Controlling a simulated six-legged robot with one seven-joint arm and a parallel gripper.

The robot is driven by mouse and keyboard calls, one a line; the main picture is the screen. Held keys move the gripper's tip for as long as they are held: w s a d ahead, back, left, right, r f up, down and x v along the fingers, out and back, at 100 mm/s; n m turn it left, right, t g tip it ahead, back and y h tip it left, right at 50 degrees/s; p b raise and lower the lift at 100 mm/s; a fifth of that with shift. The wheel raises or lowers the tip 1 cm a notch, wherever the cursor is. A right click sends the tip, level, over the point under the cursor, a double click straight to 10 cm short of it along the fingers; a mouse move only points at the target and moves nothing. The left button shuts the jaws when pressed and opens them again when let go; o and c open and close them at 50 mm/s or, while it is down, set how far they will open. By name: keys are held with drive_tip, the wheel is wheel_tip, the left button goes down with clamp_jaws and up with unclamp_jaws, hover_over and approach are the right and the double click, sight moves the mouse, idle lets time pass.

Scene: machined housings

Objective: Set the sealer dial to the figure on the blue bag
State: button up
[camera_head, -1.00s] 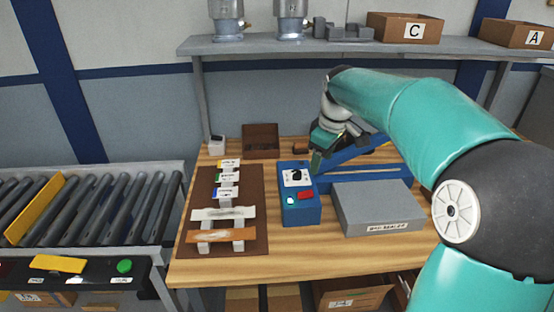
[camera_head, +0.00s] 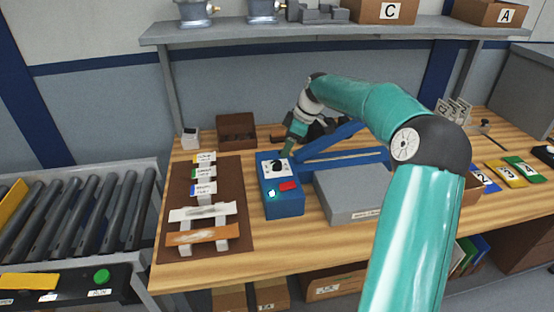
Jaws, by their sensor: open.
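The sealer's blue control box (camera_head: 283,205) stands on the wooden bench, with a black dial (camera_head: 278,166) on a white plate at its top. A lit button and a red switch sit below the dial. My gripper (camera_head: 287,150) is open, just above and behind the dial. Whether it touches the dial I cannot tell. A flat blue piece with a white label, perhaps the blue bag (camera_head: 487,182), lies at the right of the bench beside a yellow and a green one. Its figure is too small to read surely. The dial's setting is also too small to read.
The blue sealer arm (camera_head: 330,145) and grey sealer body (camera_head: 352,192) stand right of the control box. A brown mat (camera_head: 240,225) with labelled strips lies left. A brown open box (camera_head: 237,131) stands behind. A shelf (camera_head: 330,33) hangs above; a roller conveyor (camera_head: 75,210) is at left.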

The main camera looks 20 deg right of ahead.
sight(277, 162)
drive_tip(key=x, duration=0.7)
drive_tip(key=shift+w+f, duration=0.25)
drive_tip(key=shift+f, duration=0.05)
drive_tip(key=shift+a, duration=0.1)
drive_tip(key=c, duration=1)
